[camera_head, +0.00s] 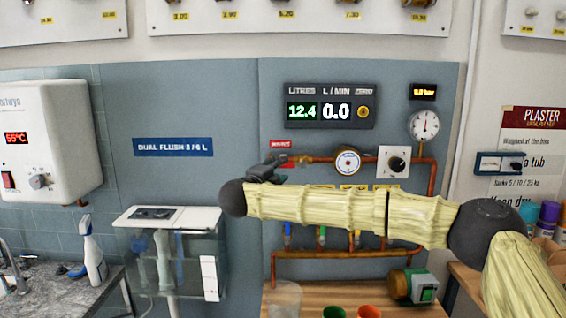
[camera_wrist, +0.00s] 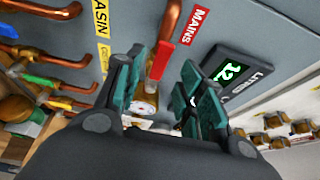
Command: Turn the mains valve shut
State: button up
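The red mains lever (camera_wrist: 160,58) shows in the wrist view beside a copper pipe, just below the red MAINS label (camera_wrist: 193,26). My gripper (camera_wrist: 163,85) is open, with its two green-padded fingers on either side of the lever's line. I cannot tell whether either finger touches the lever. In the head view my gripper (camera_head: 266,170) is at the left end of the copper pipework, under the small red label (camera_head: 280,144), and hides most of the valve. The brass valve body (camera_wrist: 142,84) shows partly between the fingers.
A meter panel (camera_head: 331,106) reads 12.4 litres and 0.0 L/min. A pressure gauge (camera_head: 424,126), round dial (camera_head: 347,161) and knob plate (camera_head: 394,162) sit to the right. A glass-sided cistern (camera_head: 172,250) stands to the left. Blue wall (camera_head: 200,95) left of my gripper is open.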

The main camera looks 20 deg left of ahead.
aim_at(290, 165)
jog(key=shift+w+d+p, duration=0.2)
jog(key=shift+w+p, duration=0.6)
jog(key=shift+w, duration=1.8)
grip_shut()
